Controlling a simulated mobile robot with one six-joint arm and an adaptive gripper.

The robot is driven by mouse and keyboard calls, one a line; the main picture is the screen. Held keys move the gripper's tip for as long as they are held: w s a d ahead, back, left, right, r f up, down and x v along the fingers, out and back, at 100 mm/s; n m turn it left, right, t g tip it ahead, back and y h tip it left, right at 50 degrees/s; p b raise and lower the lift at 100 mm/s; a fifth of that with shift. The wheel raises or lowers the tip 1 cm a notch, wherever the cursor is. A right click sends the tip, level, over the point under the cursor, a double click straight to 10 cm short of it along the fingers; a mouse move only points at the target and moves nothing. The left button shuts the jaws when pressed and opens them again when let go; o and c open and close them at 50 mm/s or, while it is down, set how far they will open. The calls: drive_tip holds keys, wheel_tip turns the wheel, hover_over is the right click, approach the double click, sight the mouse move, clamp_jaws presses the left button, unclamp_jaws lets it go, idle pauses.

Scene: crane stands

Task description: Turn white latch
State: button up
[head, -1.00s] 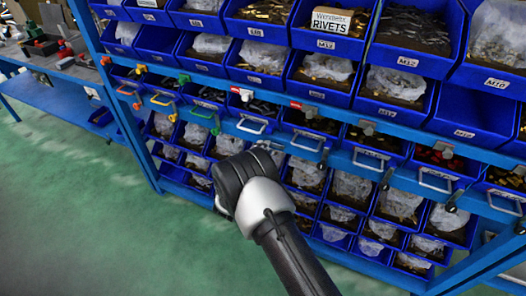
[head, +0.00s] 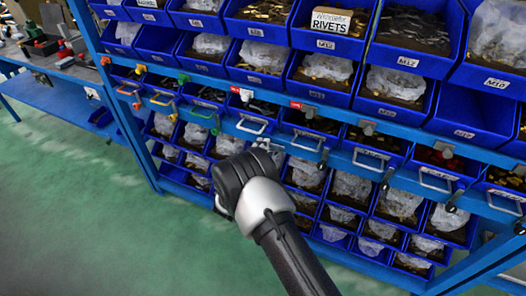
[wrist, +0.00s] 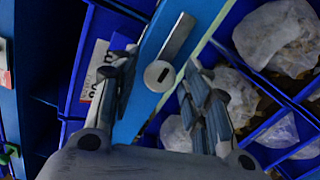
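In the wrist view a pale grey-white latch (wrist: 159,76), a round disc with a dark slot and a flat grey bar slanting up to the right, sits on a blue rail (wrist: 137,98). My gripper (wrist: 165,82) is open, with one finger on each side of the disc and gaps to both. I cannot tell how far the fingertips are from the rail. In the head view my gripper (head: 268,147) is mostly hidden behind my wrist, at the lower drawer rail. A small white piece (head: 247,95) shows on the upper rail, above a drawer handle.
Blue bins (head: 315,40) of fasteners fill the shelves above and below the rails. Metal drawer handles (head: 306,141) stick out to the right, and yellow, orange and green ones (head: 160,100) to the left. The green floor at the left is clear. A workbench (head: 55,62) stands further back.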

idle(0.3)
drive_tip(key=v, duration=1.2)
drive_tip(key=shift+r, duration=0.1)
